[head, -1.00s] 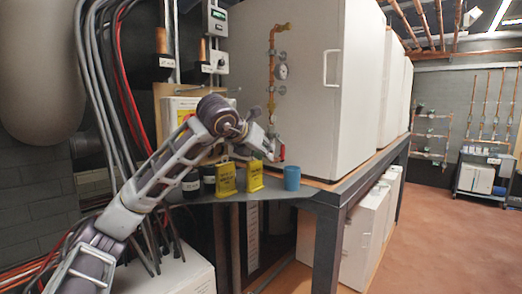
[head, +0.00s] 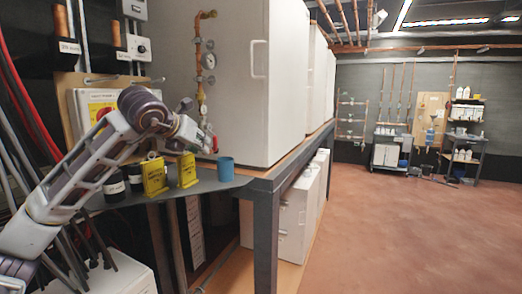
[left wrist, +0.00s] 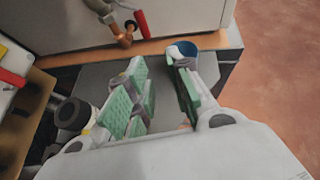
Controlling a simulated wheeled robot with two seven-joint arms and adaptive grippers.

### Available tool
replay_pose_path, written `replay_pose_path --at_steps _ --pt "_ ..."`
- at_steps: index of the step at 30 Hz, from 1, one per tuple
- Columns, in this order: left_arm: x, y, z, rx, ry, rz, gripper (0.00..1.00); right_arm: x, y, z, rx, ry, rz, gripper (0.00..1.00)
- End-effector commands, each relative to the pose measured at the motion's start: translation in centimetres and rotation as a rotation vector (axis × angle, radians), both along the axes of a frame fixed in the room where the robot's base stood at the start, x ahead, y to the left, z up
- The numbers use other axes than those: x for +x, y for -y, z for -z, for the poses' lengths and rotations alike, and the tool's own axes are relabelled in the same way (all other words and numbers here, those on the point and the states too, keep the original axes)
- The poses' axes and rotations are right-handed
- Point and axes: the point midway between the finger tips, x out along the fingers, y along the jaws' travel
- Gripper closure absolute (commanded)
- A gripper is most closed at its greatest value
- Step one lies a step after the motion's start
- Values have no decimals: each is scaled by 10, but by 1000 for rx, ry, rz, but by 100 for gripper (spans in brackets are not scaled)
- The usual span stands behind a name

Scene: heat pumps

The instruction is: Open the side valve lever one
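The side valve's red lever (head: 214,144) shows in the head view at the lower end of the copper pipe, on the near white heat pump. In the left wrist view the red lever (left wrist: 142,23) slants beside a copper valve fitting (left wrist: 122,36) at the top. My left gripper (head: 190,130) is just left of the lever in the head view, its fingers hard to make out. In the left wrist view my left gripper (left wrist: 161,72) is open and empty, its green-padded fingers spread below the lever and apart from it. My right gripper is not in view.
A blue cup (head: 225,168) stands on the grey table (head: 226,186) below the lever, close to the right finger in the wrist view. Yellow containers (head: 155,177) and black jars (head: 114,188) stand left of it. Open red-brown floor lies to the right.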

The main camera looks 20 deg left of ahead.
Motion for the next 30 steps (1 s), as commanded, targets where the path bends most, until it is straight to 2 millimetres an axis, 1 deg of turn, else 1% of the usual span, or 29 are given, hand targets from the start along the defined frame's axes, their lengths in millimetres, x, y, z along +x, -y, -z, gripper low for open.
replay_pose_path --at_steps 3,30 --pt "-1 12 -2 1 0 5 79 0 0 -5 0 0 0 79" --pt "-8 87 -2 0 1 4 79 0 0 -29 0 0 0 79"
